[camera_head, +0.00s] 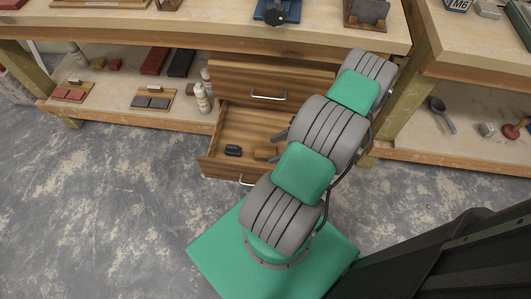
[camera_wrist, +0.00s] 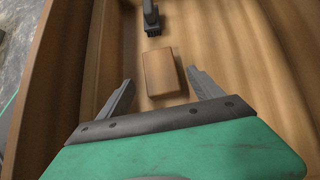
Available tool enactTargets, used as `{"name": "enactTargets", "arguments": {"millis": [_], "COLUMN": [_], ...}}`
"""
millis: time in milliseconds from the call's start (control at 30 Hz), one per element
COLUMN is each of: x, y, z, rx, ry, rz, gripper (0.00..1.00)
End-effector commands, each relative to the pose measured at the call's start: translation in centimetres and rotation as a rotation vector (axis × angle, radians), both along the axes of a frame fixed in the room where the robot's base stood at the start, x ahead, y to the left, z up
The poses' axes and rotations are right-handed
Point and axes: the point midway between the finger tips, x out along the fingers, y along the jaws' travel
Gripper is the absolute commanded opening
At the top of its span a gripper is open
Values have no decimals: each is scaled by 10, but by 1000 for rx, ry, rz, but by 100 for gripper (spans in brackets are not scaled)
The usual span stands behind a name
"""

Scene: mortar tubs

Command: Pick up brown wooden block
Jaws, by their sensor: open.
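The brown wooden block (camera_wrist: 163,72) lies on the floor of the open wooden drawer. In the wrist view it is just ahead of my gripper (camera_wrist: 160,92), roughly centred between the two grey fingers. The fingers are apart and nothing is held. In the head view the block (camera_head: 265,153) shows inside the drawer (camera_head: 215,170), close to the left of my arm. My green and grey arm hides the right part of the drawer and most of my gripper there.
A dark brush-like object (camera_wrist: 151,18) lies in the drawer beyond the block; it also shows in the head view (camera_head: 233,150). The drawer walls enclose both. A closed drawer (camera_head: 268,96) is above. The lower shelf (camera_head: 130,105) at left holds bricks and bottles.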

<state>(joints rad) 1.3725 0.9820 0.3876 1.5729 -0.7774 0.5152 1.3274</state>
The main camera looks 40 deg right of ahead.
Motion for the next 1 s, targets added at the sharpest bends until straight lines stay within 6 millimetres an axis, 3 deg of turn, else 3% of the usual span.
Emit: {"name": "enactTargets", "arguments": {"millis": [233,533,1000], "x": [25,29,29], "y": [22,25,25], "z": [-29,-33,-32], "rx": [0,-2,-2], "ry": [1,1,1], "rz": [4,2,4], "gripper": [75,75,36]}}
